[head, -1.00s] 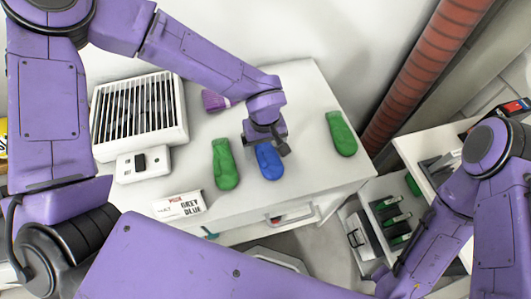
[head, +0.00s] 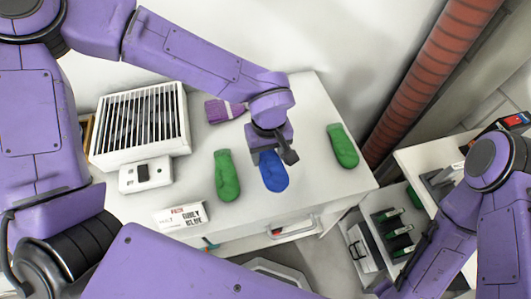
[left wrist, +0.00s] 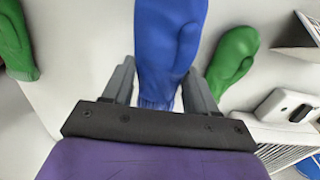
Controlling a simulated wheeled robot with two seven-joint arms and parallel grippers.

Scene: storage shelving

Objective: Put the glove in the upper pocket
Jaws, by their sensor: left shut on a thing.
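A blue glove (head: 273,172) is at the middle of the white cabinet top (head: 300,105). My left gripper (head: 272,155) is shut on its cuff end. In the left wrist view the blue glove (left wrist: 170,45) runs away from between the two grey fingers. A green glove (head: 227,176) lies to the left of it and another green glove (head: 342,146) to the right. A purple glove (head: 222,111) lies behind, near the wall. I cannot make out an upper pocket. My right gripper (head: 382,286) shows only in part at the lower right, and its jaws are unclear.
A white heater with a dark grille (head: 140,122) and a small switch box (head: 146,175) stand at the left. A small label sign (head: 180,216) stands at the front edge. A red ribbed pipe (head: 425,80) rises at the right, beside a second white unit (head: 420,160).

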